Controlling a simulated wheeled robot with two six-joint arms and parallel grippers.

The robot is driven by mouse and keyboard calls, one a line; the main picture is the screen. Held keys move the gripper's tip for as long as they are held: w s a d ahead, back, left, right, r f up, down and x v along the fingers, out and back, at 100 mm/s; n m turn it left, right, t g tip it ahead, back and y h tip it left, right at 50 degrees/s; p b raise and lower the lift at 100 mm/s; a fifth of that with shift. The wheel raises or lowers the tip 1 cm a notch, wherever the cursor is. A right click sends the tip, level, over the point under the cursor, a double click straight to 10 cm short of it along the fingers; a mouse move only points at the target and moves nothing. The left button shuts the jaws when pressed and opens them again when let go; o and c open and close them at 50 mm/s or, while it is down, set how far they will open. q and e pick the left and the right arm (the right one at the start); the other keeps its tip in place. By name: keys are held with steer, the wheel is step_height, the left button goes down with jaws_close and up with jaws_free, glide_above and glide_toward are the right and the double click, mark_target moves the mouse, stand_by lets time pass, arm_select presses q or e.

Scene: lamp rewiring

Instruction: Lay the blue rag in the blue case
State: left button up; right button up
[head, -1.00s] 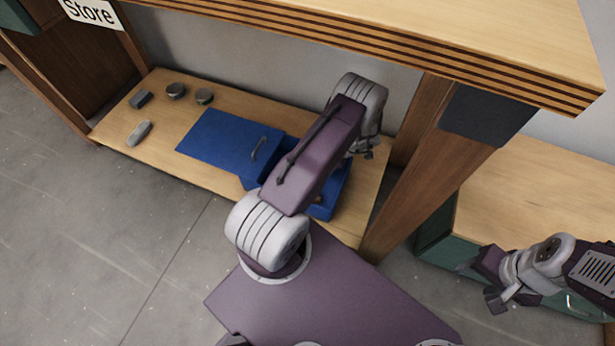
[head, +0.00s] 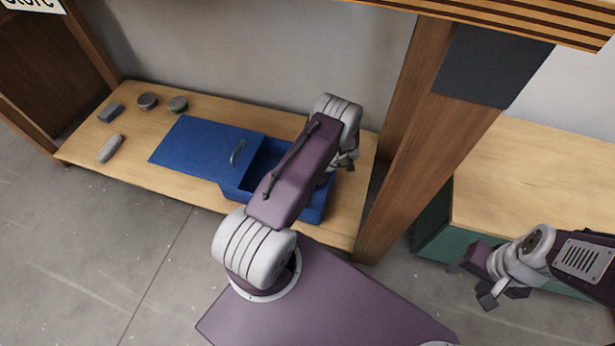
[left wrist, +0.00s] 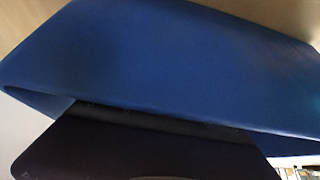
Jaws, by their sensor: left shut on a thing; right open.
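The blue case (head: 233,189) lies open on the low wooden shelf, its lid (head: 205,145) spread to the left with a grey handle. My left arm crosses over the case and hides part of its inside. My left gripper (head: 347,162) is at the case's far right end, mostly hidden behind its own wrist. In the left wrist view a folded blue sheet, the blue rag (left wrist: 170,65), fills the picture against a dark finger, and the gripper is shut on it. The rag cannot be made out in the head view. My right gripper (head: 487,285) is open and empty at the right.
Several small grey items, among them a round tin (head: 147,101) and a rounded block (head: 109,148), sit on the shelf's left part. A wooden post (head: 425,140) stands right of the case. A bench with a green side (head: 432,228) is further right.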

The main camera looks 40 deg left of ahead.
arm_select(q)
steer(key=o, duration=1.3)
steer(key=shift+f, duration=0.1)
steer(key=shift+o, duration=0.2)
steer(key=shift+s, duration=0.1)
steer(key=shift+s+f, duration=0.1)
steer(key=p+v, duration=0.7)
steer(key=v, duration=0.5)
steer(key=shift+w+r, duration=0.2)
steer(key=shift+r, duration=0.15)
